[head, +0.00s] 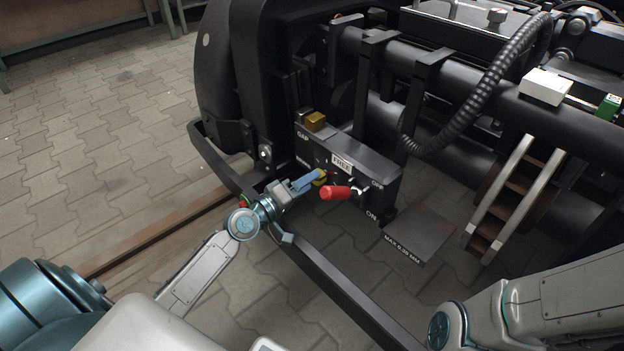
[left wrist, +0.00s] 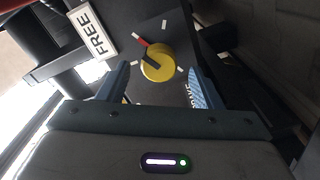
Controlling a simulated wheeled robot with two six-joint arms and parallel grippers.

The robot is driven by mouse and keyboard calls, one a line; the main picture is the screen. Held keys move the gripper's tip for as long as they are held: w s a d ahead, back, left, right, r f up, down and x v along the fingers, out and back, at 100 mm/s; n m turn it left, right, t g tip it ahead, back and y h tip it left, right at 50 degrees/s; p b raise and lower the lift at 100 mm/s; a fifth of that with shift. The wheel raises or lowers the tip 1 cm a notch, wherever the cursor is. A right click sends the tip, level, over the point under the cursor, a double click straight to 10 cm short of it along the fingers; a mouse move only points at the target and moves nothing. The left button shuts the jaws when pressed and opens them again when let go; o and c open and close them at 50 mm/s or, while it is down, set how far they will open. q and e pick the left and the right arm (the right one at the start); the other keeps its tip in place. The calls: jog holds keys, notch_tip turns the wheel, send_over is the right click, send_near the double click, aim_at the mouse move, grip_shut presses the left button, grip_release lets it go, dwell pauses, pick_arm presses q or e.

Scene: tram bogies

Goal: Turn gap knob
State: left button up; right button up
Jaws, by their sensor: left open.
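The yellow round gap knob (left wrist: 166,72) sits on the dark face of the control box (head: 374,157). In the left wrist view, a dark bar on the knob points to the upper left, and a red mark and white ticks lie around it. In the head view only a bit of yellow shows by my fingertips. My left gripper (head: 317,178) is open in front of the box. In the left wrist view its blue fingers (left wrist: 158,84) stand on either side of the knob, with a gap to the right finger. Contact cannot be told. My right gripper is out of view.
A red lever (head: 336,193) between OFF and ON marks sticks out just right of my left gripper. A FREE label (head: 341,163) is on the box, and a yellow block (head: 315,121) on its top. A dark rail (head: 330,284) runs below my wrist. Paved floor at left is clear.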

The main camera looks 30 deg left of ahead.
pick_arm(q)
jog(key=b+v, duration=0.1)
jog(key=v, duration=0.6)
jog(key=shift+s+f, duration=0.1)
jog(key=shift+s+a, duration=0.2)
jog(key=shift+s, duration=0.35)
